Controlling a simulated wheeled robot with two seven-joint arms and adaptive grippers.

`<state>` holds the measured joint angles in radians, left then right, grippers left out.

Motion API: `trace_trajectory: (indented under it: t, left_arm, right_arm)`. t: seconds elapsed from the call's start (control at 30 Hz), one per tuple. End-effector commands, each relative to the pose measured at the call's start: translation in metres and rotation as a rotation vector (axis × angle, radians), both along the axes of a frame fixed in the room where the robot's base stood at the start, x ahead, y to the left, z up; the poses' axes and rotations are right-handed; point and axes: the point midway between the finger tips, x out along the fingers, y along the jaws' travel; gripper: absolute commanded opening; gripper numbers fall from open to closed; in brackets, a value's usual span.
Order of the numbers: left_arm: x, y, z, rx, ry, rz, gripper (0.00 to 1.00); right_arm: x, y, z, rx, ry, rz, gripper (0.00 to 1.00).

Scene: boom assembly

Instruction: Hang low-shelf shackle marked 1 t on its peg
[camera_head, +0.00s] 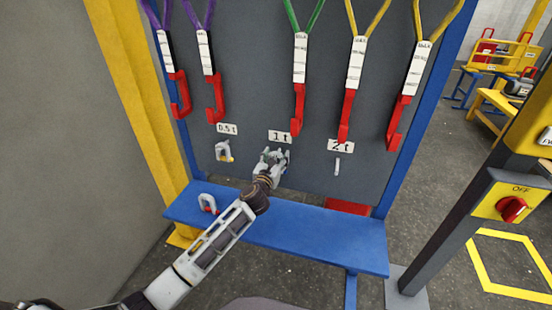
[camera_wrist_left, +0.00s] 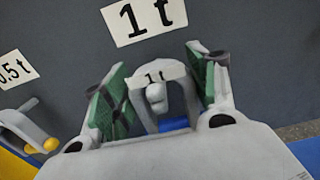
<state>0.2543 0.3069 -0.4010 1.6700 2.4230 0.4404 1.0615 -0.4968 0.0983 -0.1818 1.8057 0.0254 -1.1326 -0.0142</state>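The grey shackle marked 1 t (camera_wrist_left: 160,75), with a blue pin (camera_wrist_left: 174,125), is upright below the 1 t label (camera_wrist_left: 143,18) in the left wrist view. The rounded end of the 1 t peg (camera_wrist_left: 155,95) shows inside its bow. My left gripper (camera_wrist_left: 158,80) has its green-padded fingers on either side of the shackle, spread apart with narrow gaps visible. In the head view my left gripper (camera_head: 272,156) is at the board just under the 1 t label (camera_head: 280,137) and largely hides the shackle. My right gripper is not in view.
A shackle with a yellow pin (camera_head: 224,151) hangs under the 0.5 t label (camera_head: 227,129). The 2 t peg (camera_head: 337,166) is bare. Another shackle (camera_head: 207,203) stands on the blue shelf (camera_head: 310,237) at its left end. Slings with red hooks (camera_head: 298,110) hang above.

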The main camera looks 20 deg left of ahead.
Motion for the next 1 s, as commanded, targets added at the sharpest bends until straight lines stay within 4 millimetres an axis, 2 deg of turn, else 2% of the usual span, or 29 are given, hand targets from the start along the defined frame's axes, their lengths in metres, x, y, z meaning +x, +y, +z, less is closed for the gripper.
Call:
trace_trajectory:
  t: [0.03, 0.13, 0.17, 0.67, 1.0]
  left_arm:
    - [0.000, 0.000, 0.001, 0.000, -0.001, 0.000, 0.68]
    - [0.000, 0.000, 0.001, 0.000, -0.001, 0.000, 0.81]
    - [0.000, 0.000, 0.000, 0.000, 0.000, 0.000, 0.81]
    - [-0.004, 0.000, -0.002, 0.000, 0.003, 0.001, 0.81]
    - [-0.027, 0.001, -0.001, 0.000, 0.002, 0.000, 0.81]
  right_arm:
    - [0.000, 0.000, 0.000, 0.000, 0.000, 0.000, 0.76]
    - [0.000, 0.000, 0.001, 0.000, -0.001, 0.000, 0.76]
    - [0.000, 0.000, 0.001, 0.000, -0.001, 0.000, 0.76]
    - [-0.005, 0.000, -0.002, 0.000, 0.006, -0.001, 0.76]
    - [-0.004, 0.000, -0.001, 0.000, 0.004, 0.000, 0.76]
